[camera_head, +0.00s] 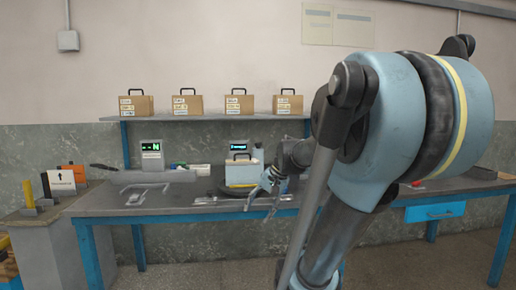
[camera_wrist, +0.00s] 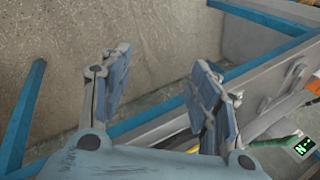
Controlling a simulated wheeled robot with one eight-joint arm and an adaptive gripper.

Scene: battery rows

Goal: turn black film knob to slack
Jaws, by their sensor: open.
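I cannot pick out the black film knob for certain in either view. A dark, low shape (camera_head: 214,192) lies at the foot of the blue case, too small to identify. My arm hides part of the bench to the right.
A green display (camera_head: 151,147) stands at the bench's left, and it also shows in the wrist view (camera_wrist: 304,146). Several cardboard boxes (camera_head: 188,104) with handles sit on the shelf (camera_head: 215,117) above. A grey cabinet (camera_head: 45,240) stands left. The bench's front left is mostly clear.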

